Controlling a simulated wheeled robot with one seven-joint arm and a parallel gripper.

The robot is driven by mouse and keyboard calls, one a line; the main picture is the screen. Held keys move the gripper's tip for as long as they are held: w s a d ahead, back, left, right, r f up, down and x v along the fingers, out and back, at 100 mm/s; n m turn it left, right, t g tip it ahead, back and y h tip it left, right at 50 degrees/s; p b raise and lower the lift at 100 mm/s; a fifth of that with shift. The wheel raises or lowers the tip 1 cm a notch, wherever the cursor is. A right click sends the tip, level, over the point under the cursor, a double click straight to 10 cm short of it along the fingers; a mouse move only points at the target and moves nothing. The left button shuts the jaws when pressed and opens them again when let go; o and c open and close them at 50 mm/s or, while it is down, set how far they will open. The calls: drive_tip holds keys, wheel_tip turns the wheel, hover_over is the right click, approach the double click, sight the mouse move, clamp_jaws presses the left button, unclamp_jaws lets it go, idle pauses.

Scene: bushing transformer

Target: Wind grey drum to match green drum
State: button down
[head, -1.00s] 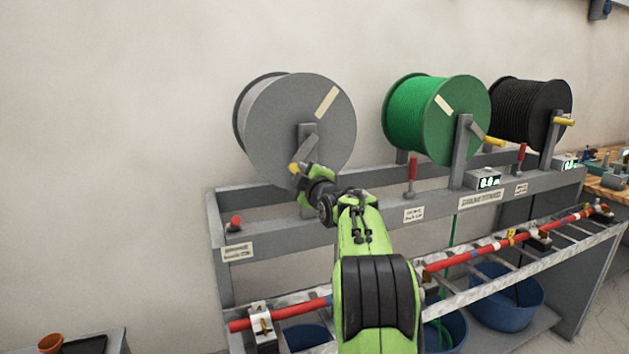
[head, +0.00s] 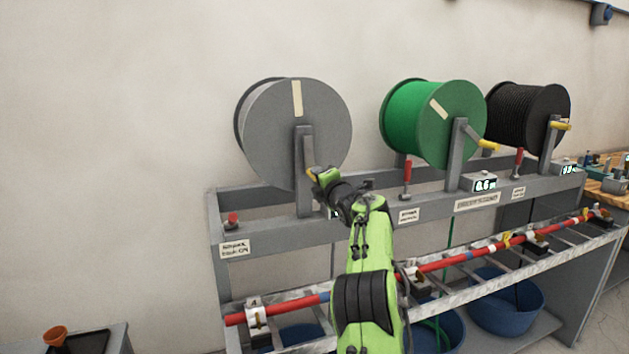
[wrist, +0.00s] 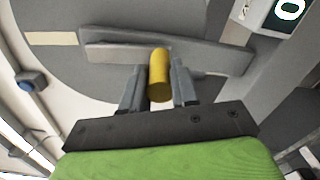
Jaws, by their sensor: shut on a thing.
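The grey drum (head: 272,135) stands at the left of the rack, with a cream strip (head: 297,98) near the top of its face, upright. Its yellow crank handle (head: 311,173) sits low, just right of its post. My gripper (head: 318,176) is shut on that handle; in the wrist view the yellow handle (wrist: 159,75) stands between the two fingers (wrist: 158,90). The green drum (head: 448,125) is to the right, its cream strip (head: 438,108) tilted to the upper left. Its yellow handle (head: 488,145) points lower right. The grey drum's display is mostly hidden by my arm.
A display reading 0.6 (head: 485,184) sits below the green drum. A black drum (head: 540,115) stands farther right. Red levers (head: 407,166) rise from the rack rail. A red pole (head: 460,258) lies along the lower shelf, with blue tubs (head: 505,300) beneath.

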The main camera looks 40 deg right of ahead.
drive_tip(key=shift+s+d+f, duration=0.1)
drive_tip(key=shift+d+f, duration=0.1)
drive_tip(key=shift+d, duration=0.25)
drive_tip(key=shift+n, duration=0.3)
drive_tip(key=c, duration=0.9)
unclamp_jaws()
drive_tip(key=shift+d+r, duration=0.1)
drive_tip(key=shift+o, duration=0.2)
drive_tip(key=shift+r, duration=0.1)
drive_tip(key=b+v, duration=0.5)
drive_tip(key=v, duration=1.1)
